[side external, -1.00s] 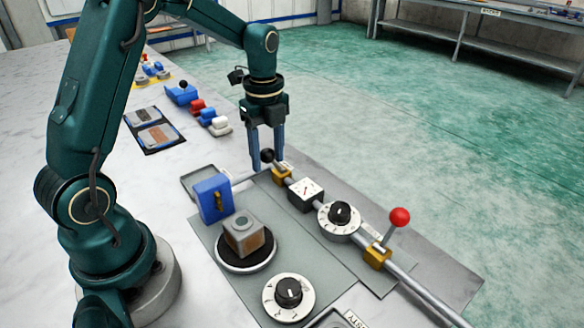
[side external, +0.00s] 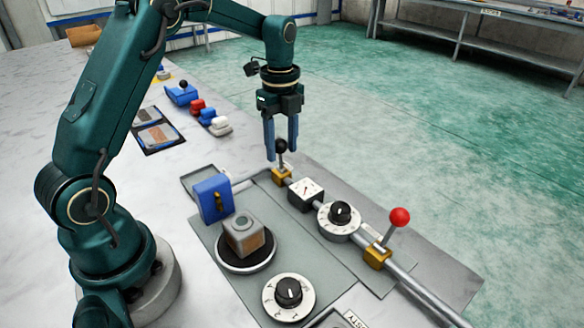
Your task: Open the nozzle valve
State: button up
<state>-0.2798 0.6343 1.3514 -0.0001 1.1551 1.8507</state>
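A small valve lever with a black ball knob (side external: 281,146) stands about upright on a brass-yellow valve body (side external: 281,176) at the far end of the pipe. My gripper (side external: 281,154) points down over it, one finger on each side of the knob. The knob fills the gap between the fingers, which look shut on it. A second lever with a red ball knob (side external: 399,217) rises from another yellow valve body (side external: 376,256) nearer the camera, tilted to the right. Small labels by the valves are unreadable, so I cannot tell which is the nozzle valve.
Along the pipe sit a square gauge (side external: 305,194) and a round dial (side external: 339,220). A blue box (side external: 213,199), a metal block on a round plate (side external: 245,257) and another dial (side external: 288,293) stand to the left. Coloured parts (side external: 207,114) lie farther back.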

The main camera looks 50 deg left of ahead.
dwell(0.4)
jog(key=shift+w+f, duration=0.25)
jog(key=shift+w, duration=0.9)
jog(key=shift+o, duration=0.6)
jog(key=shift+r, duration=0.1)
notch_tip(320, 180, up, 8)
jog(key=shift+s, duration=0.2)
